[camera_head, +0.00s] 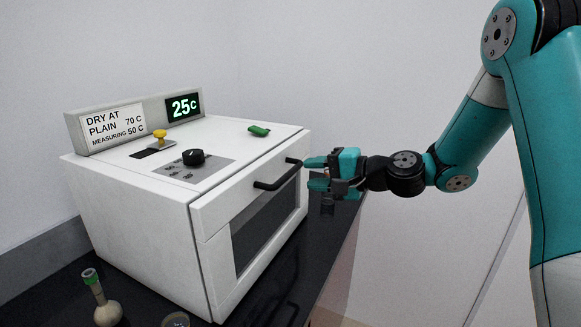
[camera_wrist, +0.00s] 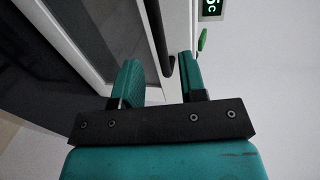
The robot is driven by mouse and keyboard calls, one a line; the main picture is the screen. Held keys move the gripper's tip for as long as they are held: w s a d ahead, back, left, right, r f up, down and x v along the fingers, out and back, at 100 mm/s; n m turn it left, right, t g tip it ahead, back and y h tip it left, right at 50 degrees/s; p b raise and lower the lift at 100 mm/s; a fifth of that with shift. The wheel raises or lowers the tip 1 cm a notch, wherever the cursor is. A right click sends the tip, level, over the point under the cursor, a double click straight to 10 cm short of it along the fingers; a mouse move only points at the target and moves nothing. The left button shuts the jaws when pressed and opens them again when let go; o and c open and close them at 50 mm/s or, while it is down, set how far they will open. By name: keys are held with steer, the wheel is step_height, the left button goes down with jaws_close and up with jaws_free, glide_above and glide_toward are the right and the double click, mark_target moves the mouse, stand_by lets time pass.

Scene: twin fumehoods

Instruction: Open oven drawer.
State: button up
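The white oven (camera_head: 150,210) stands on a dark bench. Its front drawer (camera_head: 222,222) has a dark window and a black bar handle (camera_head: 277,176); it looks closed. My gripper (camera_head: 308,173) is at the right end of the handle, in front of the drawer. In the wrist view the two teal fingers of my gripper (camera_wrist: 160,75) are spread apart. The black handle (camera_wrist: 170,50) runs between them, near the right finger. I see a gap beside the handle, so the fingers are not closed on it.
The oven top carries a display reading 25C (camera_head: 184,107), a black knob (camera_head: 193,157), a yellow-topped lever (camera_head: 160,136) and a green object (camera_head: 259,130). A flask with a green neck (camera_head: 105,308) stands at the front left of the dark bench (camera_head: 50,295). The space right of the oven front is open.

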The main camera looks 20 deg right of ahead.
mark_target(293, 173)
steer(key=p+x, duration=0.1)
steer(key=x, duration=0.5)
steer(key=shift+a, duration=0.1)
jaws_close()
